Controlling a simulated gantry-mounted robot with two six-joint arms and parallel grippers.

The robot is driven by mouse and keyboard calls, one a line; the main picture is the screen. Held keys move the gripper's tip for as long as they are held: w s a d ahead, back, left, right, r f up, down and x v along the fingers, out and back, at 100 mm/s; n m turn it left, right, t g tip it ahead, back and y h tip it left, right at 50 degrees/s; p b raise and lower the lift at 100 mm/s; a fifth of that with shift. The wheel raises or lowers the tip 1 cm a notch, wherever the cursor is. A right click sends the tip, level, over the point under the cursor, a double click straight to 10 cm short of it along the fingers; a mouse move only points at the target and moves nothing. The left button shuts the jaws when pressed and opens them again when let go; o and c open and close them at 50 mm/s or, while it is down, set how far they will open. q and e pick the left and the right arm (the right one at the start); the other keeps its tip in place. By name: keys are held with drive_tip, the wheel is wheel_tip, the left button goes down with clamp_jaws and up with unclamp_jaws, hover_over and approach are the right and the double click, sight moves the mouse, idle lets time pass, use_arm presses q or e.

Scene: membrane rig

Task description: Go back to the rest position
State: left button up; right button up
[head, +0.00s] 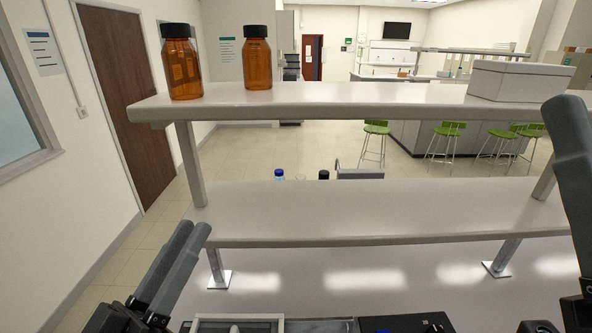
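My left gripper (192,229) is at the lower left, with its two dark grey fingers side by side and pointing up and away. Nothing shows held at its fingertips, and I cannot tell whether there is a gap between the fingers. Part of my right gripper (570,150) shows as a dark grey finger at the right edge, cut off by the frame. Its other finger and whatever may lie between them are out of view. Both are in front of a white two-tier shelf (360,215) above a bench.
Two amber bottles with black caps, one left (181,65) and one right (257,60), and a white box (518,80) stand on the top shelf. The lower shelf is bare. At the bottom edge, a light-rimmed tray (237,319) and a dark device (405,323) are partly cut off.

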use_arm(q)
drive_tip(key=s+a+r+t+y+p, duration=0.1)
drive_tip(key=s+a+r+t+y, duration=0.25)
drive_tip(key=r, duration=0.55)
drive_tip(key=s+a+r+t+y, duration=0.2)
drive_tip(key=s+r+y, duration=0.25)
drive_tip(key=r, duration=0.35)
wheel_tip(320, 180, up, 17)
drive_tip(key=m+h+p, duration=0.1)
drive_tip(key=h+p, duration=0.1)
drive_tip(key=p, duration=1.5)
wheel_tip(320, 180, down, 21)
drive_tip(key=b, duration=2.1)
drive_tip(key=shift+s+d, duration=0.25)
drive_tip(key=shift+d, duration=0.15)
